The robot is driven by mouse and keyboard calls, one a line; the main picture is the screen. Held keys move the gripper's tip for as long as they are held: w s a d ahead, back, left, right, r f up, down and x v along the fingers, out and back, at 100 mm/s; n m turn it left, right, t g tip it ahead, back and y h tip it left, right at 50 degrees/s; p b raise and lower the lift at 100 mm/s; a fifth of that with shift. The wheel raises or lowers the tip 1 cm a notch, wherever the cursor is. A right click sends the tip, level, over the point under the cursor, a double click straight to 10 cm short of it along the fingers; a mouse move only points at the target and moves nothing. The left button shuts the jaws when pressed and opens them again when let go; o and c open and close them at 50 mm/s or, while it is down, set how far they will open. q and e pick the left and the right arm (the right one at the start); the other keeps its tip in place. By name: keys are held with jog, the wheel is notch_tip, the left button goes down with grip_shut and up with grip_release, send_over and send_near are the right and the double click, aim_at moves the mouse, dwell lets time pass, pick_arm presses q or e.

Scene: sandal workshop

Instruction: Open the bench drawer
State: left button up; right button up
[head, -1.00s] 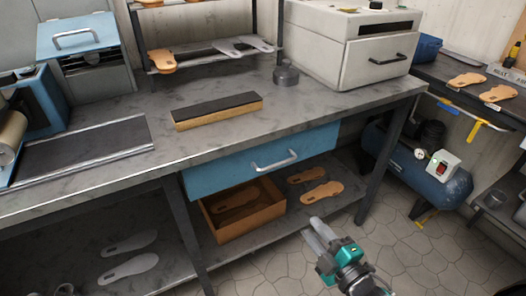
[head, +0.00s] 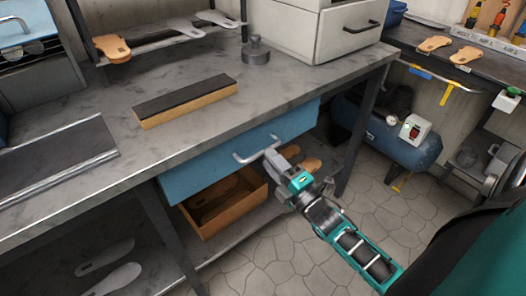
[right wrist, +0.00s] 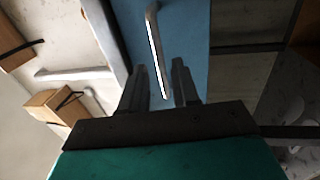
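The blue bench drawer (head: 205,176) sits under the worktop and looks shut. Its pale bar handle (head: 246,158) runs across the front. My right gripper (head: 273,158) is at the handle's right end, in front of the drawer, and covers part of the handle. In the right wrist view the two dark fingers (right wrist: 159,88) are apart, and the handle (right wrist: 154,45) stands between them in the picture against the drawer front (right wrist: 193,35). I cannot tell whether the fingers touch it. My left gripper is not in view.
An open brown box (head: 215,217) and sandal soles are on the shelf below the drawer. A long dark-topped block (head: 185,102) lies on the worktop (head: 195,135). A bench leg and a blue compressor (head: 385,138) stand to the right. The floor in front is clear.

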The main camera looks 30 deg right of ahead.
aim_at(263, 150)
jog(key=shift+x, duration=2.1)
jog(key=shift+c, duration=0.2)
grip_shut()
